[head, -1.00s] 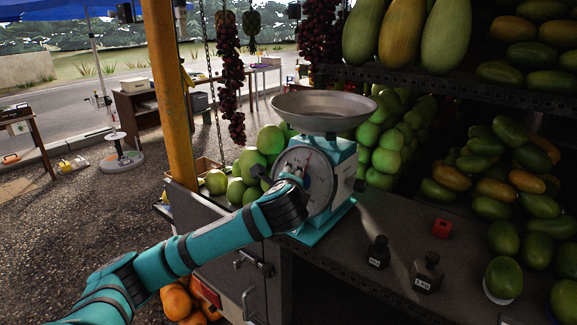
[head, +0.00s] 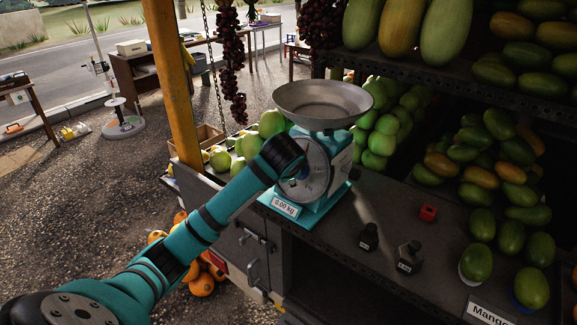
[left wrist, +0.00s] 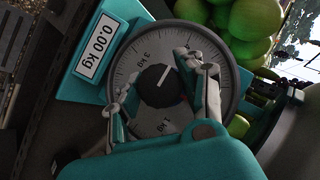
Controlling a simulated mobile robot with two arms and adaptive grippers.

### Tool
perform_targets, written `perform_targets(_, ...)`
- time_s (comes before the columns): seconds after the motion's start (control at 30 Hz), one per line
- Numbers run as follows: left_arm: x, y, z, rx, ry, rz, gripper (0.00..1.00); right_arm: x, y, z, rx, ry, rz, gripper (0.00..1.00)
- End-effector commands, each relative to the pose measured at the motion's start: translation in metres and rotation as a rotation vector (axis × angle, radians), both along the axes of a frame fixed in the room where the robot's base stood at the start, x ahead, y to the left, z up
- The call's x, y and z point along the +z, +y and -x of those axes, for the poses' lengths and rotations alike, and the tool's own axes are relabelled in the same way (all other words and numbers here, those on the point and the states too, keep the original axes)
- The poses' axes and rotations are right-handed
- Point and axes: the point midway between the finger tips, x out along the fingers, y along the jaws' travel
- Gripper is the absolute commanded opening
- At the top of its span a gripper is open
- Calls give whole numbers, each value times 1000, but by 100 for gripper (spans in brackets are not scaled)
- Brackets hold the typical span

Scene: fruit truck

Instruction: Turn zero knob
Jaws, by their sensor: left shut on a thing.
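A teal weighing scale (head: 337,165) with a round metal pan (head: 323,100) stands on the counter's left end. Its grey dial (head: 318,170) faces my left arm. In the left wrist view, the black knob with a white line (left wrist: 157,86) sits at the middle of the dial (left wrist: 150,50). My left gripper (left wrist: 160,76) is at the dial, its fingers on either side of the knob and shut on it. In the head view, my wrist hides most of the gripper and part of the dial. A "0.00 kg" label (head: 285,206) is on the scale's base. My right gripper is not in view.
Two dark weights (head: 369,237) (head: 408,257) and a small red block (head: 428,213) sit on the counter right of the scale. Green fruit (head: 272,124) lies behind and left of it. A yellow post (head: 172,85) stands at left.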

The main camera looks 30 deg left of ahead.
Motion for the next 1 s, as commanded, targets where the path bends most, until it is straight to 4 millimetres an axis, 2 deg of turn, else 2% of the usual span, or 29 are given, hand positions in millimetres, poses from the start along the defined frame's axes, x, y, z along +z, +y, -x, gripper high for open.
perform_targets(0.3, -3, -1, 1, 57, 15, 126, 6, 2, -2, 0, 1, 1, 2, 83)
perform_targets(0.87, -4, -2, 1, 70, 19, 155, 6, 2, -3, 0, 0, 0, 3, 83)
perform_targets(0.9, -4, -2, 1, 70, 19, 155, 39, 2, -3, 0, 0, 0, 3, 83)
perform_targets(1.0, -3, -1, 1, 70, 19, 154, 52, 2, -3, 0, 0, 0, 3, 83)
